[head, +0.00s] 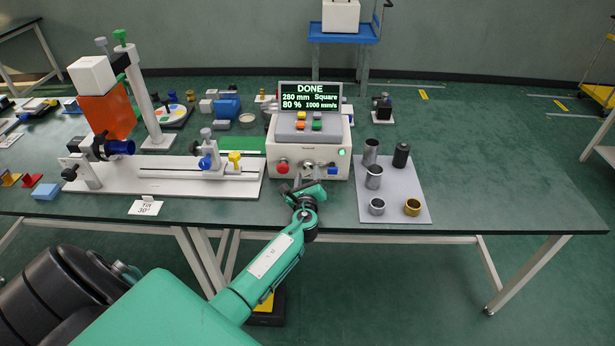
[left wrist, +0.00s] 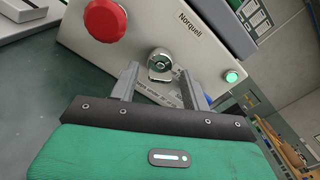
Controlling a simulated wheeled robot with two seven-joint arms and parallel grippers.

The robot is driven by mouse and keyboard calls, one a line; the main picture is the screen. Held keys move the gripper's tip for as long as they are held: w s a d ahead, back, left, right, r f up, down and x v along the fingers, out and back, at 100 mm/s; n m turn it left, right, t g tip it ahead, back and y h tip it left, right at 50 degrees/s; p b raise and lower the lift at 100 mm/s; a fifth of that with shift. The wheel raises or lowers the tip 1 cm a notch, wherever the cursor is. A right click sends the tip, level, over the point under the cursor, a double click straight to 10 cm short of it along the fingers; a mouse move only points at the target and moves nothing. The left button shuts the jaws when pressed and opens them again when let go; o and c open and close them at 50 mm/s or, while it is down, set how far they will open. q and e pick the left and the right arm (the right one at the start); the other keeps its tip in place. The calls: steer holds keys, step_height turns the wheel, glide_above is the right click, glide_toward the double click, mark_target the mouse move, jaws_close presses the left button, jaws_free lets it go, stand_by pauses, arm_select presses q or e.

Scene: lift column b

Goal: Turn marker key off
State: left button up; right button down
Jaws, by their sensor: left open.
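The marker controller (head: 257,160) is a pale box on the bench with a dark display reading DONE. It fills much of the left wrist view (left wrist: 140,38). On its front, the metal key switch with its key (left wrist: 160,66) sits between the red button (left wrist: 104,20) and the lit green lamp (left wrist: 231,77). My left gripper (head: 309,182) is in front of the box, and its fingers also show in the left wrist view (left wrist: 158,84). The fingers are open, one on each side of the key; I cannot tell whether they touch it. My right gripper is not in view.
A grey tray (head: 393,208) with metal cups stands right of the box. A white rail fixture (head: 190,185) with a tilted orange plate (head: 106,113) stands left. A blue knob (head: 332,171) is on the box's front right. The bench's right end is clear.

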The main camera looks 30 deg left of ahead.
arm_select(q)
steer(key=shift+c, duration=0.2)
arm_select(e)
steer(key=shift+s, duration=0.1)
arm_select(q)
steer(key=c, duration=0.9)
steer(key=shift+f+n+b, duration=0.15)
steer(key=shift+n+b, duration=0.45)
steer(key=shift+b, duration=0.05)
steer(key=shift+c, duration=0.2)
steer(key=n+b, duration=0.4)
steer(key=shift+f+n, duration=0.1)
steer(key=shift+n, duration=0.3)
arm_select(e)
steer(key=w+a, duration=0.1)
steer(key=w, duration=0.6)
arm_select(q)
steer(key=n+b, duration=0.4)
steer(key=n, duration=0.1)
steer(key=shift+n, duration=0.6)
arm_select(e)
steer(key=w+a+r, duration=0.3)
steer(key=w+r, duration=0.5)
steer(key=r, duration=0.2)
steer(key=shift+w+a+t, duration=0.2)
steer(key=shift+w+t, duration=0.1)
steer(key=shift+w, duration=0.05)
arm_select(q)
steer(key=o, duration=1)
steer(key=shift+r, duration=0.2)
